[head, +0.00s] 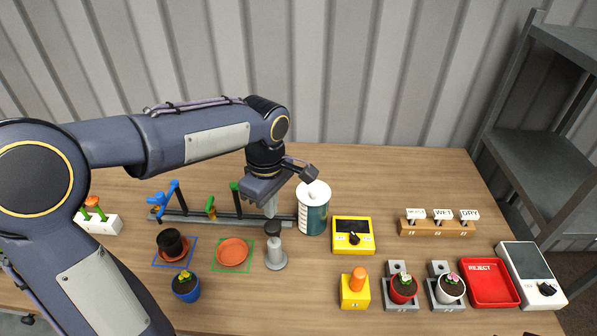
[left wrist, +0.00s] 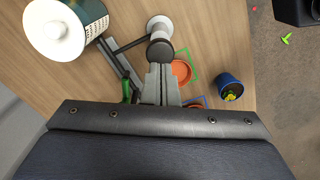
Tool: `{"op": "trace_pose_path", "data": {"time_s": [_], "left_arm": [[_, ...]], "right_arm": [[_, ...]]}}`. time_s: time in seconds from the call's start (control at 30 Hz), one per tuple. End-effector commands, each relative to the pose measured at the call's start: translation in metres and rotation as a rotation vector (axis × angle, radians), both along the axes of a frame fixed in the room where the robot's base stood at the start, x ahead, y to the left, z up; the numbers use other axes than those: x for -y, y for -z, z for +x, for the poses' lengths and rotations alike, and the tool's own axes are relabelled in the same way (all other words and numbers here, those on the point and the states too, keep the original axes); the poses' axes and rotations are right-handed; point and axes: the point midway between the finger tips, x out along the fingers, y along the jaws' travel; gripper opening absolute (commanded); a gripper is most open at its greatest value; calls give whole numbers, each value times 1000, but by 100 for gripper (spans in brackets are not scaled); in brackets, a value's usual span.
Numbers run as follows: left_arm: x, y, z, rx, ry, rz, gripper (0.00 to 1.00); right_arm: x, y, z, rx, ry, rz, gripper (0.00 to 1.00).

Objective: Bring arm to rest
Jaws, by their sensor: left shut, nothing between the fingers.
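My left gripper (head: 270,211) is shut and empty, pointing down over the middle of the table. Its fingertips are just above or behind the black knob of a grey tamper (head: 276,254); I cannot tell if they touch. In the left wrist view the shut fingers (left wrist: 160,72) reach toward the tamper's dark knob (left wrist: 160,50). My left arm crosses the head view from the left and hides part of the table. My right gripper is not in view.
A teal canister (head: 314,215) stands close right of the gripper. A rail with coloured clips (head: 210,217) is behind it. An orange saucer (head: 232,252), black pot (head: 172,243) and blue pot (head: 186,287) are left. A yellow box (head: 353,236), potted plants and red tray (head: 489,283) are right.

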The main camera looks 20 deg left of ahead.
Motion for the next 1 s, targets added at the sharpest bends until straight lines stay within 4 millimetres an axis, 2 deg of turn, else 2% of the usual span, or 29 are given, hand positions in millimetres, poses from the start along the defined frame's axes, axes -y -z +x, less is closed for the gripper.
{"op": "trace_pose_path", "data": {"time_s": [0.17, 0.27, 0.37, 0.5, 0.7, 0.83, 1.0], "left_arm": [[-2, -2, -3, 6, 16, -6, 0], [-7, -8, -17, 33, 87, -33, 0], [-15, -16, -43, 91, 228, -75, 0], [-22, -22, -88, 216, 476, -123, 0], [-19, -17, -143, 431, 814, -111, 0], [-13, -9, -166, 543, 978, -65, 0], [-7, -2, -178, 621, 1093, -17, 0]], "right_arm": [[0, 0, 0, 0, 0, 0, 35], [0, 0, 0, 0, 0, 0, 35], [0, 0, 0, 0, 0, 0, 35], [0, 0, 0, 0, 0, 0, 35], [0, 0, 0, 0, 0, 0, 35], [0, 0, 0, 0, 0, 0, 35], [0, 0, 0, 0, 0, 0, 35]]}}
